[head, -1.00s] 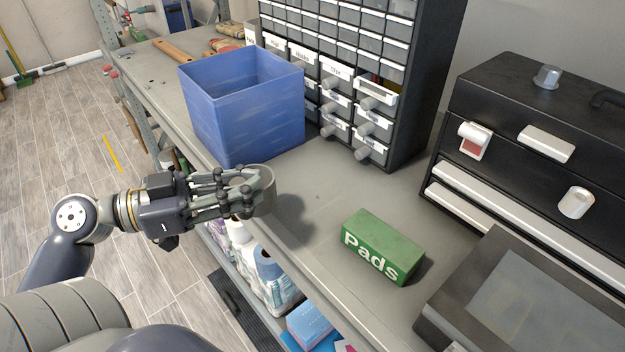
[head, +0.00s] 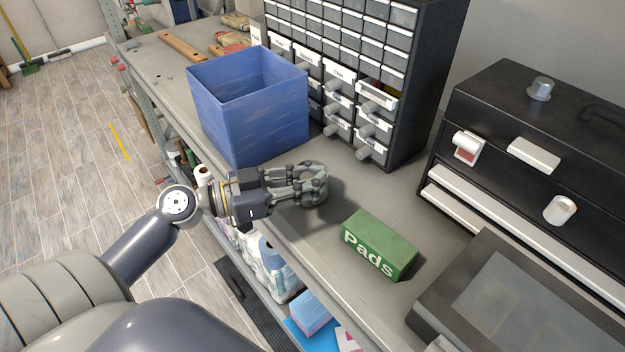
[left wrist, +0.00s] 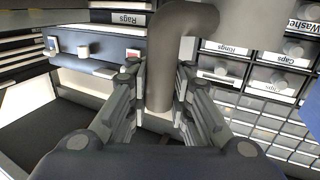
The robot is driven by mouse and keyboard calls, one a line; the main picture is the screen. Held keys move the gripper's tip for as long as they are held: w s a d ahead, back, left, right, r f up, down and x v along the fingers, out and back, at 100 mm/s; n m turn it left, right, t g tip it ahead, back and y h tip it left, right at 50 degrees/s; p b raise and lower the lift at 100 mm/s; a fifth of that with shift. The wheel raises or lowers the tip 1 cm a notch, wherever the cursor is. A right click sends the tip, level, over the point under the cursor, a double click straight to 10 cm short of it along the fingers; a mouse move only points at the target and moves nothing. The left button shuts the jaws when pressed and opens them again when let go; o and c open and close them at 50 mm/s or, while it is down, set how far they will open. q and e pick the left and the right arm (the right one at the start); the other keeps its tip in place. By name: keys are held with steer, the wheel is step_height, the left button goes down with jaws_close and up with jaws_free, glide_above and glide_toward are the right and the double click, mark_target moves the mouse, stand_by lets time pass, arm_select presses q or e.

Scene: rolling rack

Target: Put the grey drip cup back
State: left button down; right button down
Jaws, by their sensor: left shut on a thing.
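My left gripper (head: 308,184) reaches in from the left over the grey bench top, in front of the blue bin. It is shut on the grey drip cup (head: 319,170), which is mostly hidden by the fingers. In the left wrist view the cup's curved grey handle (left wrist: 160,75) stands between the fingers of the left gripper (left wrist: 160,110), with part of its paler body at the top edge. A shadow lies on the bench beside the cup, and it appears held above the surface. My right gripper is not in view.
The blue bin (head: 250,115) stands behind the gripper. A green Pads box (head: 379,245) lies to its right. A drawer cabinet (head: 410,90) and a black tool chest (head: 545,140) stand at the back. A grey case (head: 500,300) is at front right. Bare bench (head: 370,190) lies between.

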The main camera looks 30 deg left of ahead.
arm_select(q)
steer(key=shift+f, duration=0.75)
steer(key=c, duration=1.4)
jaws_free()
steer(key=shift+c, duration=0.2)
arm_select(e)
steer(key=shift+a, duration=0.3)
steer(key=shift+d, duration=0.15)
arm_select(q)
steer(key=shift+r, duration=0.15)
steer(key=b+v, duration=0.4)
steer(key=v, duration=0.8)
steer(key=shift+b, duration=0.4)
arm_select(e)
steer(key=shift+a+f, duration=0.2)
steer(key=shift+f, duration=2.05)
